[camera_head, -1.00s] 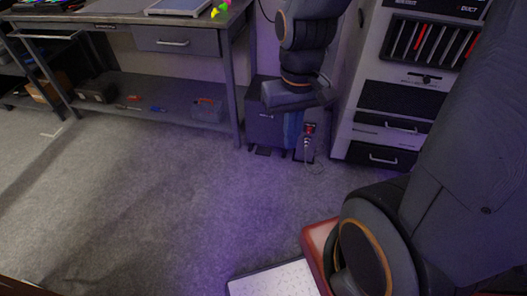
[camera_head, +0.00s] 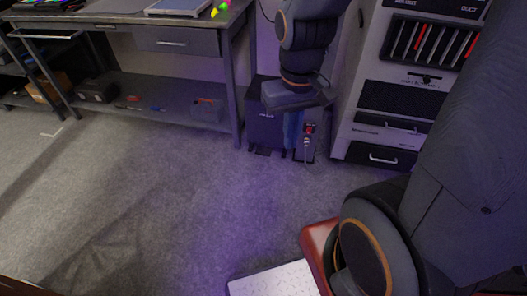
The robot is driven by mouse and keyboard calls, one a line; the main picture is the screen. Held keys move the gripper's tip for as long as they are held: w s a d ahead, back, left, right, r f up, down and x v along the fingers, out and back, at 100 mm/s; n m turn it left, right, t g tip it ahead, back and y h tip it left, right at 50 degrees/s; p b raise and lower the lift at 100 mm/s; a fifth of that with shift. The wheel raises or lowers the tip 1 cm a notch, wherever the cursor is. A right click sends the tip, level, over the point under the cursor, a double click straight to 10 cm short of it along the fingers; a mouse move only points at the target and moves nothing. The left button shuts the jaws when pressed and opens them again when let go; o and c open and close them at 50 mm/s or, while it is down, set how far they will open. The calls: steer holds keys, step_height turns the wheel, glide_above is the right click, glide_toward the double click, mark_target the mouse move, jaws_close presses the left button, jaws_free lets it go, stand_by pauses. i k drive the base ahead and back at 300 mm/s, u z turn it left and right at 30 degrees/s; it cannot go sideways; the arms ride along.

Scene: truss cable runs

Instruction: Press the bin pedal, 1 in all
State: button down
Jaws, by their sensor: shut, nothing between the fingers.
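The bin (camera_head: 265,128) is a dark grey box on the floor between the workbench and the tall rack. Its pedal (camera_head: 262,151) is a small dark tab at the foot of the bin's front. My gripper (camera_head: 296,97) hangs down from the top of the view, in front of the bin's upper right part and above pedal height. It is shut and empty. Its fingertips are hard to make out, and it looks apart from the pedal. It hides part of the bin's top.
A workbench (camera_head: 128,17) with a lower shelf stands left of the bin. The tall rack (camera_head: 346,130) with drawers stands right. A small red-and-black unit with a cord (camera_head: 309,131) is beside the bin. Grey floor (camera_head: 170,195) in front is open.

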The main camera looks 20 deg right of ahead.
mark_target(260, 150)
steer(key=k, duration=0.65)
steer(key=u, duration=0.15)
steer(key=i, duration=1.55)
steer(key=z, duration=0.55)
